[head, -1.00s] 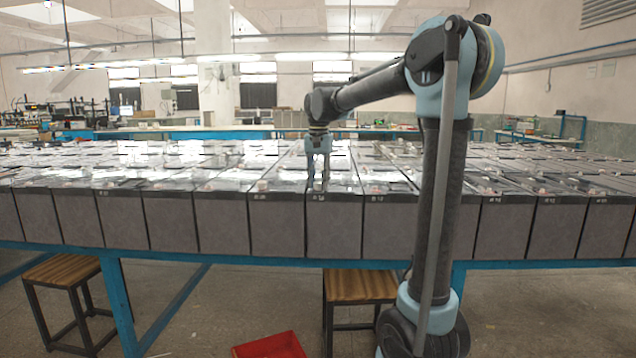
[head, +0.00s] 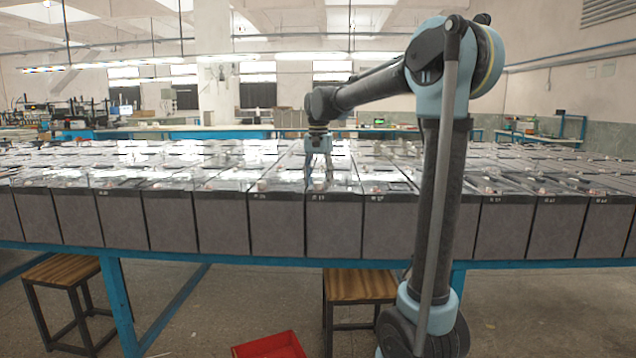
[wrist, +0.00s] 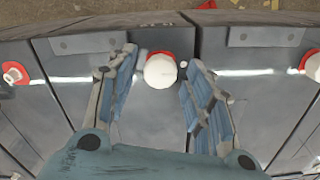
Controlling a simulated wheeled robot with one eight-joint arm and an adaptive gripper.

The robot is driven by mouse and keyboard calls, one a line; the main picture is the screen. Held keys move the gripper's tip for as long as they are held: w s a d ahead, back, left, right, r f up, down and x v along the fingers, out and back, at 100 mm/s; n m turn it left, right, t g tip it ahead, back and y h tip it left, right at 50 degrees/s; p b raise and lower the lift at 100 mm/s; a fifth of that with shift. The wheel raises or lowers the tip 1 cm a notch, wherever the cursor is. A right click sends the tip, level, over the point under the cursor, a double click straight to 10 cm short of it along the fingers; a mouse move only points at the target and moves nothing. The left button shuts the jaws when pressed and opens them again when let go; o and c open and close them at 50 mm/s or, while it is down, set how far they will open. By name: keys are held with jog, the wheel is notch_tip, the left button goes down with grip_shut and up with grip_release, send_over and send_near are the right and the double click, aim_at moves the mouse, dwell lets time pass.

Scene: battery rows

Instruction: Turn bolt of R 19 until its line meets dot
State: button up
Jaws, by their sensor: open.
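The battery R 19 (head: 335,222) stands in the front row, with its label on the black front edge. Its pale round bolt (head: 319,187) is on top near the front. In the wrist view the bolt (wrist: 160,71) is a white cap with a red ring behind it. My gripper (head: 318,178) is above the battery top, just behind the bolt in the head view. In the wrist view my gripper (wrist: 160,68) is open, with a finger on each side of the bolt and gaps showing. A small pale dot (wrist: 184,64) lies right of the cap. I cannot make out the bolt's line.
Other batteries stand tightly packed on both sides and behind, with similar bolts, such as the red-ringed one (wrist: 15,73) at left. Blue table framing (head: 230,256) runs below the front row. A wooden stool (head: 361,286) and a red bin (head: 270,346) are on the floor.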

aim_at(319, 182)
notch_tip(319, 182, up, 12)
dwell(0.6)
jog(key=shift+f, duration=0.1)
jog(key=s+d+f+n+t, duration=0.1)
jog(key=s+d+f, duration=0.8)
jog(key=s+f, duration=0.25)
jog(key=s+d+f+n+t, duration=0.1)
jog(key=s+d+f+n, duration=0.1)
jog(key=s+d+f, duration=0.95)
jog(key=s+f, duration=0.9)
jog(key=f, duration=0.4)
jog(key=shift+d+n, duration=0.3)
jog(key=shift+n, duration=0.1)
jog(key=c, duration=0.3)
